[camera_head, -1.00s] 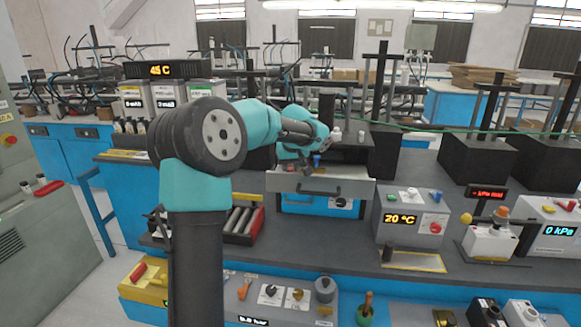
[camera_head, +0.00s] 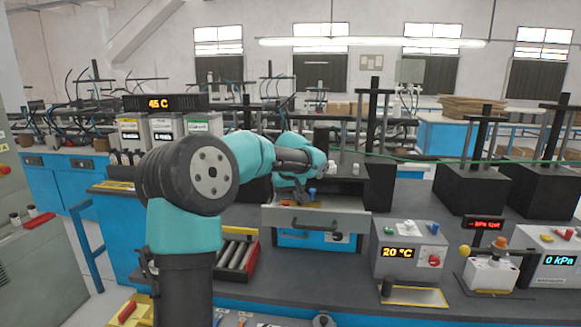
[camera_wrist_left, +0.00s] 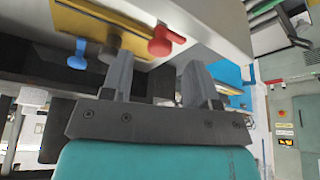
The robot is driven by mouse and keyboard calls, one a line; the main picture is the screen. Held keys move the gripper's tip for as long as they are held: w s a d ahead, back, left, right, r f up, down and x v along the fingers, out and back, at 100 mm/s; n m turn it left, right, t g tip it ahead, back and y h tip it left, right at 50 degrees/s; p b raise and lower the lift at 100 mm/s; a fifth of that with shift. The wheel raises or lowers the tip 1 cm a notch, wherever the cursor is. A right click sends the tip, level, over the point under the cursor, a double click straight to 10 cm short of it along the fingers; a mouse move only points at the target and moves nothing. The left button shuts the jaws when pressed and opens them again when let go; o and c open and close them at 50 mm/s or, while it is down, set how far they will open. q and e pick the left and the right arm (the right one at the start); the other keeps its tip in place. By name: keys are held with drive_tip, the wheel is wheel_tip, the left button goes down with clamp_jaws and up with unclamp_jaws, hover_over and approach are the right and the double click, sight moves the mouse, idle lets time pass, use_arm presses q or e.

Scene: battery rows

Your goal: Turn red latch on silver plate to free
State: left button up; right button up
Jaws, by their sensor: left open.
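A red latch (camera_wrist_left: 165,40) shows in the left wrist view at the edge of a yellow plate (camera_wrist_left: 95,14). A blue latch (camera_wrist_left: 77,54) is at the plate's other side. I cannot tell which surface is the silver plate. My left gripper (camera_wrist_left: 157,64) is open and empty. Its fingertips are close to the red latch in the picture, with no contact visible. In the head view the left gripper (camera_head: 309,183) is small over the drawer. My right gripper is not in view.
A control box (camera_head: 405,254) reading 20 °C stands right of the drawer. A red-sided tray of metal rods (camera_head: 238,255) lies left of it. Black stands (camera_head: 477,175) are behind. The dark bench top (camera_head: 410,208) has some bare room.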

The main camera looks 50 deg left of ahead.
use_arm(q)
drive_tip(key=v, duration=1.4)
drive_tip(key=shift+d+r, duration=0.2)
drive_tip(key=shift+r, duration=0.05)
